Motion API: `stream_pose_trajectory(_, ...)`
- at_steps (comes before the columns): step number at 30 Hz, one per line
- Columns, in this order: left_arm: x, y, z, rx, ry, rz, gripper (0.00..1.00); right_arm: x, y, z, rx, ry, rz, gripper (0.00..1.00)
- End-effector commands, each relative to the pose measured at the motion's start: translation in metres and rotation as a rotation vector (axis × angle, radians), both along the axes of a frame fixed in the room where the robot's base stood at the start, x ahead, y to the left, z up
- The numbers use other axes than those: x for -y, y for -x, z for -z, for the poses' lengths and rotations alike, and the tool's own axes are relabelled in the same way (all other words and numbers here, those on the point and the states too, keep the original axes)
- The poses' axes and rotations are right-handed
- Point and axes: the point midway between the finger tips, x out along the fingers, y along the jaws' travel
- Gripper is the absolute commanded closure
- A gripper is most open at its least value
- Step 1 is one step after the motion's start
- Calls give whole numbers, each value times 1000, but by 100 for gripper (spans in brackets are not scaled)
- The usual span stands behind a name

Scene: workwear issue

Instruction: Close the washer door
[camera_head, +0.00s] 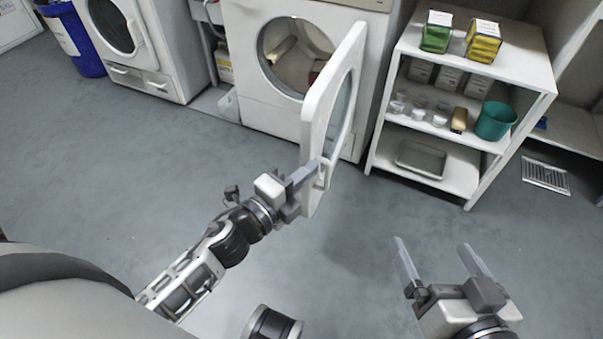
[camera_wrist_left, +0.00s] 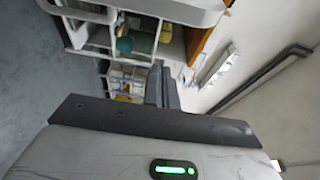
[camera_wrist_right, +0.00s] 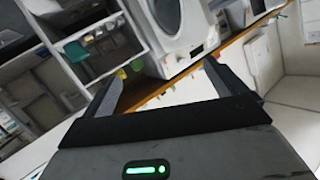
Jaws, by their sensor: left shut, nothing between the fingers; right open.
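The white washer (camera_head: 260,110) stands at the top centre of the head view. Its round opening is uncovered, with something reddish inside. The washer door (camera_head: 311,118) stands wide open, swung out toward me from the opening's right side. My left gripper (camera_head: 314,174) is shut and empty at the door's lower near edge. Its fingers overlap the door there; I cannot tell whether they touch it. The shut fingers also show in the left wrist view (camera_wrist_left: 161,84). My right gripper (camera_head: 435,255) is open and empty, over clear floor at lower right.
A white shelf unit (camera_head: 463,188) stands right of the washer, holding boxes, cups, a green bucket (camera_head: 495,121) and a metal tray (camera_head: 421,159). Another front-loading machine (camera_head: 165,50) and a blue bin (camera_head: 75,45) are at upper left. The floor between is clear.

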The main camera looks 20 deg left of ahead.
Motion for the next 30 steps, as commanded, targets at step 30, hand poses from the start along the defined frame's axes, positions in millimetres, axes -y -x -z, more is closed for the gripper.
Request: stream_pose_trajectory(30,-17,-70,0,-3,4,-2,100,-3,-1,-2,7,-61,-2,4)
